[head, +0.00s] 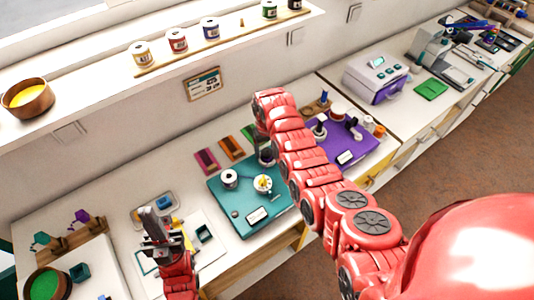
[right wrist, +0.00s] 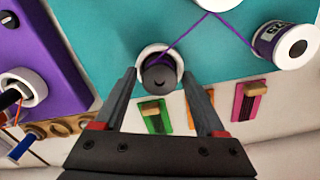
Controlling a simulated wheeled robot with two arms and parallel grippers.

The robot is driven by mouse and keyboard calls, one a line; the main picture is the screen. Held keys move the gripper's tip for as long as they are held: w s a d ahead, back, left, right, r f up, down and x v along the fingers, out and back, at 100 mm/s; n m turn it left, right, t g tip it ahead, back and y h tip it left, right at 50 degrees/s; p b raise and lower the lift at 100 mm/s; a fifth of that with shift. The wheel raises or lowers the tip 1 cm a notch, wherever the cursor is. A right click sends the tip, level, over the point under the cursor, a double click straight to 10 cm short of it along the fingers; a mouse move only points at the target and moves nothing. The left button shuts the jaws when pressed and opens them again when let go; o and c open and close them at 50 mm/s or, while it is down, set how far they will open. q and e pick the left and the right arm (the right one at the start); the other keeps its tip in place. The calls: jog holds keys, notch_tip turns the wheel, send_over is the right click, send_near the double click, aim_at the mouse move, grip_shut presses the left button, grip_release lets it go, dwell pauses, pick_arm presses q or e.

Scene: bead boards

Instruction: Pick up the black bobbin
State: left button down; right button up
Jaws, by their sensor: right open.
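The black bobbin (right wrist: 158,78) sits in a white ring on the teal board (right wrist: 120,25) in the right wrist view. A purple thread runs from it to a white round part at the top edge. In the head view the bobbin (head: 267,158) shows dark at the teal board's far right corner, partly hidden by my right arm. My right gripper (right wrist: 159,74) is open, its two fingers on either side of the bobbin in the picture; contact cannot be told. My left gripper (head: 156,222) is over the white mat at the lower left, away from the bobbin.
A purple-labelled spool (right wrist: 284,44) stands on the teal board. A purple board (head: 350,150) lies to its right. Green (right wrist: 155,118), orange (right wrist: 200,105) and pink (right wrist: 249,100) pieces lie behind the teal board. A shelf with spools (head: 210,32) runs above.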

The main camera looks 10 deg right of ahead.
grip_shut()
jog(key=shift+r, duration=0.1)
dwell(0.3)
